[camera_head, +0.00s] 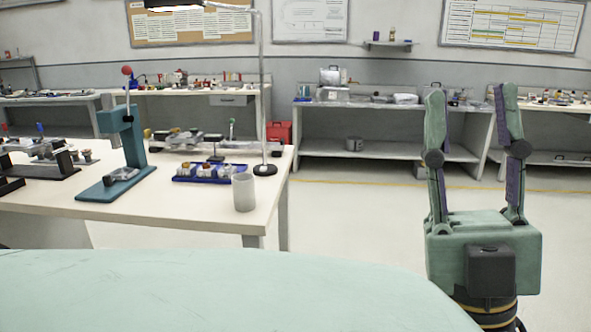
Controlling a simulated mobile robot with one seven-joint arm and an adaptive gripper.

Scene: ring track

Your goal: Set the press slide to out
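A teal arbor press (126,150) stands upright on the white workbench at the left. It has a flat base, a column and a lever topped by a red ball knob (127,71). The press slide is too small in this view to tell its setting. My gripper (468,92) is at the right of the view, pointing up, with its two fingers spread wide and nothing between them. It is well apart from the press, to the right of the bench and nearer to me.
The workbench (205,206) also holds a blue tray (210,179) of small parts, a grey cup (244,192) near the front right corner and a lamp stand (262,110). Other tools stand at the left. Floor (345,225) is clear right of the bench. Shelves line the back wall.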

